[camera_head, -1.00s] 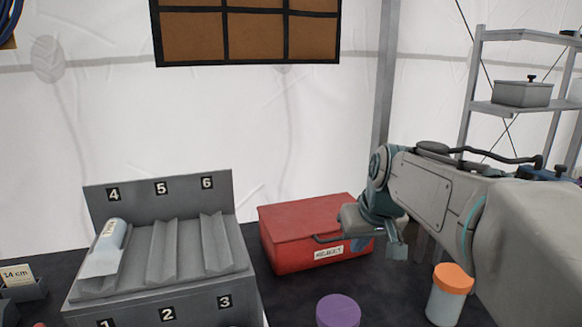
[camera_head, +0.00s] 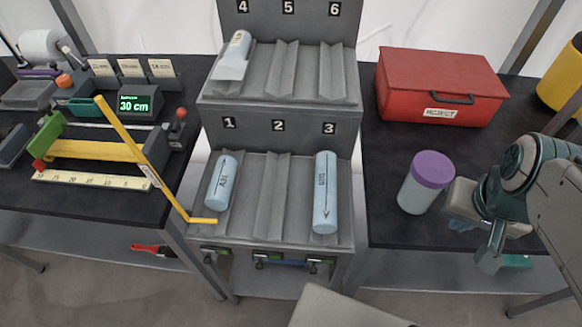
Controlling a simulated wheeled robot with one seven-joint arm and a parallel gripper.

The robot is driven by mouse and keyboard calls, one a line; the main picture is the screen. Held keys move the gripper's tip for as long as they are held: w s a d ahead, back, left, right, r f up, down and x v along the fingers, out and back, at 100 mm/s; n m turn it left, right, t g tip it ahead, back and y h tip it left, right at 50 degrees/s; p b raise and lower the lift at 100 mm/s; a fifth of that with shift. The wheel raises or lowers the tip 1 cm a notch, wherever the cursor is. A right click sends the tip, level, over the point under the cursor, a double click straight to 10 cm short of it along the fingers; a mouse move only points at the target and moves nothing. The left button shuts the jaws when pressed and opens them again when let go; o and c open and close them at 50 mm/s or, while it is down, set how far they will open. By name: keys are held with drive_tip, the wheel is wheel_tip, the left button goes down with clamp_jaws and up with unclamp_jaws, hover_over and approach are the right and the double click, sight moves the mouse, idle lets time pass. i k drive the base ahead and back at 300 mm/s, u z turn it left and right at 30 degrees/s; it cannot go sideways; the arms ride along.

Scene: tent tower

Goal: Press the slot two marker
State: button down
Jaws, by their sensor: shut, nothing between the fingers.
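The two-tier grey rack (camera_head: 345,126) stands in the middle of the view. The black number 2 marker (camera_head: 278,126) is on its lower back panel, between the 1 and 3 labels. The slot below marker 2 is empty. Slot 1 holds a pale blue cylinder (camera_head: 221,183) and slot 3 holds another (camera_head: 325,195). Small dark clips with green and blue parts (camera_head: 287,263) line the rack's front lower edge; their details are too small to tell. My gripper (camera_head: 490,260) is at the right, shut and empty, well apart from the rack.
A purple-lidded jar (camera_head: 417,190) stands between the rack and my gripper. A red box (camera_head: 435,80) sits behind it. At left are a yellow slanted bar (camera_head: 130,137), a ruler (camera_head: 92,180) and a 30 cm display (camera_head: 133,103). A cylinder (camera_head: 235,55) lies in upper slot 4.

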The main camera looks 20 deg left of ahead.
sight(259, 267)
drive_tip(key=k, duration=0.5)
drive_tip(key=u, duration=0.85)
drive_tip(key=i, duration=0.35)
drive_tip(key=u, duration=0.8)
drive_tip(key=k, duration=0.45)
drive_tip(key=u, duration=0.15)
drive_tip(key=i, duration=0.5)
